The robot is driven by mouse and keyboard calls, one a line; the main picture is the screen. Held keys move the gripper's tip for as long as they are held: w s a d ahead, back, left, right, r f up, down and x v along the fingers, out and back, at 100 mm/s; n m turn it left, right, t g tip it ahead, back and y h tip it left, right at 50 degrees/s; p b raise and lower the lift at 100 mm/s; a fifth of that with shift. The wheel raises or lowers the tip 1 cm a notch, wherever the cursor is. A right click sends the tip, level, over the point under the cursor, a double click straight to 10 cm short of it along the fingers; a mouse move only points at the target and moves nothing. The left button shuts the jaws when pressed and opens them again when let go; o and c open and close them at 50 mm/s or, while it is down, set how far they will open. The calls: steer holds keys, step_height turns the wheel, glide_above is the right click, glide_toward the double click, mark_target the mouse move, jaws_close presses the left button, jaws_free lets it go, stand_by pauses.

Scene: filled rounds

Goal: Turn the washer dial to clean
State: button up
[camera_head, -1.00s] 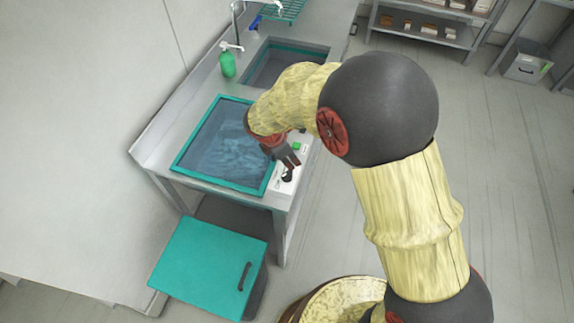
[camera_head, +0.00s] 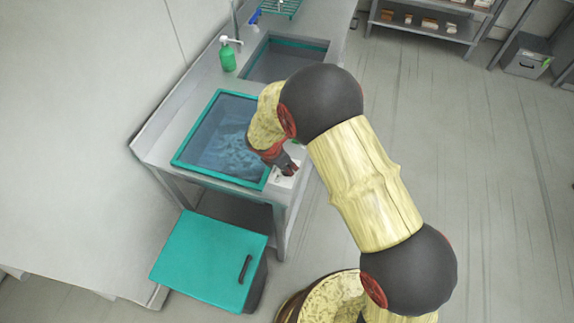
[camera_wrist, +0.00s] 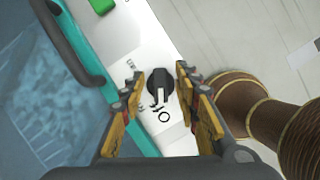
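The washer dial (camera_wrist: 159,86) is a black knob with a pale pointer line on the white control panel (camera_wrist: 118,38). Small dark lettering beside it is too small or partly covered to read. My gripper (camera_wrist: 159,73) is open, with one finger on each side of the dial; I cannot tell whether they touch it. In the head view my gripper (camera_head: 289,169) is over the panel (camera_head: 283,182) and hides the dial. The washer's teal-framed, see-through blue lid (camera_head: 222,138) lies closed on its left; its teal frame and dark handle (camera_wrist: 66,45) show in the wrist view.
A green button (camera_wrist: 102,5) is on the panel beyond the dial. A sink (camera_head: 285,60) and green soap bottle (camera_head: 227,56) are further back. A teal-topped bin (camera_head: 208,260) stands below the counter.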

steer(key=c, duration=0.3)
jaws_close()
stand_by(0.3)
